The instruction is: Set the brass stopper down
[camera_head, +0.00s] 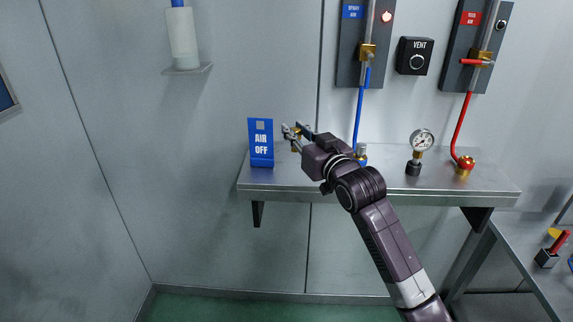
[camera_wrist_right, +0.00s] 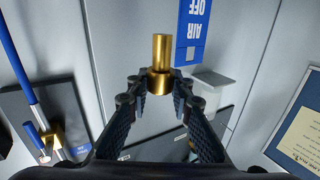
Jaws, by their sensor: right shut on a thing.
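The brass stopper (camera_wrist_right: 161,58) is a gold cylinder with a wider collar, seen in the right wrist view between my right fingertips. My right gripper (camera_wrist_right: 158,88) is shut on its collar end. In the head view my right gripper (camera_head: 297,132) reaches over the left part of the metal shelf (camera_head: 310,184), just right of the blue AIR OFF sign (camera_head: 261,142). Only a little of the stopper (camera_head: 295,147) shows there; whether it touches the shelf I cannot tell. My left gripper is not in view.
A blue hose (camera_head: 359,105) hangs from the wall panel behind my gripper. A side bench (camera_head: 525,240) is at the lower right.

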